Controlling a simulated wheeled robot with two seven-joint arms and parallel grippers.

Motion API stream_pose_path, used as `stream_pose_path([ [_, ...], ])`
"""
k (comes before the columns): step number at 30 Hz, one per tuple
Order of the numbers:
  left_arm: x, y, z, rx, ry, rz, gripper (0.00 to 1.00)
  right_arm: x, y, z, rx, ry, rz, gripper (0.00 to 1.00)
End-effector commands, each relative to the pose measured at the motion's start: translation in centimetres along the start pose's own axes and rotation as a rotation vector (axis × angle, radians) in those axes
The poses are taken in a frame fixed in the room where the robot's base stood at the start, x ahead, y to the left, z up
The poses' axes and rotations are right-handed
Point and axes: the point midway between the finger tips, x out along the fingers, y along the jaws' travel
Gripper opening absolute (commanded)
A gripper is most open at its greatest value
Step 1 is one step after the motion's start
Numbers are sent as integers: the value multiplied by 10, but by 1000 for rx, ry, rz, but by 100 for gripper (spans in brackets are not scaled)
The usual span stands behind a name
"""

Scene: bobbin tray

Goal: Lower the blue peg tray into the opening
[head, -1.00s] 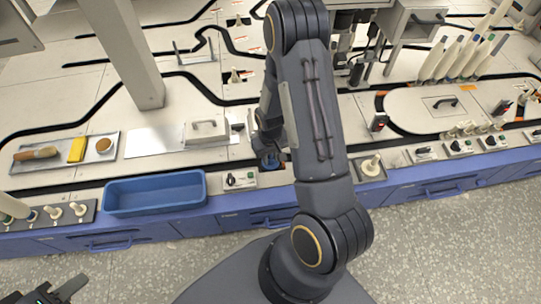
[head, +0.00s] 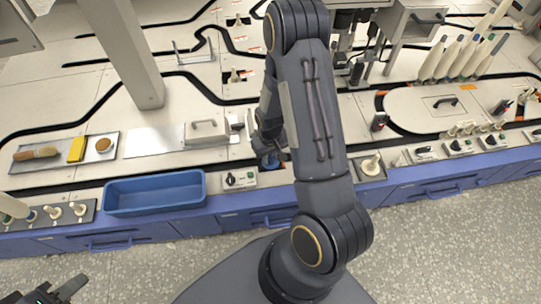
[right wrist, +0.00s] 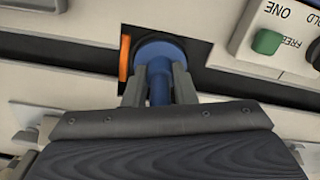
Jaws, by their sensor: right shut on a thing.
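The blue peg tray (right wrist: 158,58) shows a round blue disc with a blue post standing on it. My right gripper (right wrist: 159,92) is shut on the post, one finger on each side. The disc is at the dark square opening (right wrist: 196,50) in the pale deck, with dark gaps around it. I cannot tell how deep it sits. In the head view the blue peg tray (head: 270,161) shows as a small patch below my right gripper (head: 270,148), partly hidden by my arm. My left gripper (head: 62,291) is at the bottom left corner, away from the bench.
An orange strip (right wrist: 125,58) stands at the opening's left edge. A switch box (head: 240,178) with a green button lies close by. A blue bin (head: 155,192) is further left. A lidded metal box (head: 206,131) is behind, and a cream peg (head: 371,164) stands to the right.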

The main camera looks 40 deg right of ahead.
Motion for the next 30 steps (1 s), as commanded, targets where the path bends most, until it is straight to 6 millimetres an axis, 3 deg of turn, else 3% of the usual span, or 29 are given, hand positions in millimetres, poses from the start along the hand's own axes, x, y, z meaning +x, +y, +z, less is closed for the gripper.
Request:
stream_pose_path([
  [17, 8, -4, 4, 0, 0, 0, 36, 12, 0, 0, 0, 0, 0, 2],
  [18, 7, -3, 4, 0, 0, 0, 36, 11, 0, 0, 0, 0, 0, 28],
  [19, 7, -3, 4, 0, 0, 0, 36, 11, 0, 0, 0, 0, 0, 32],
  [30, 5, -2, 2, 0, 0, 0, 36, 8, 0, 0, 0, 0, 0, 33],
])
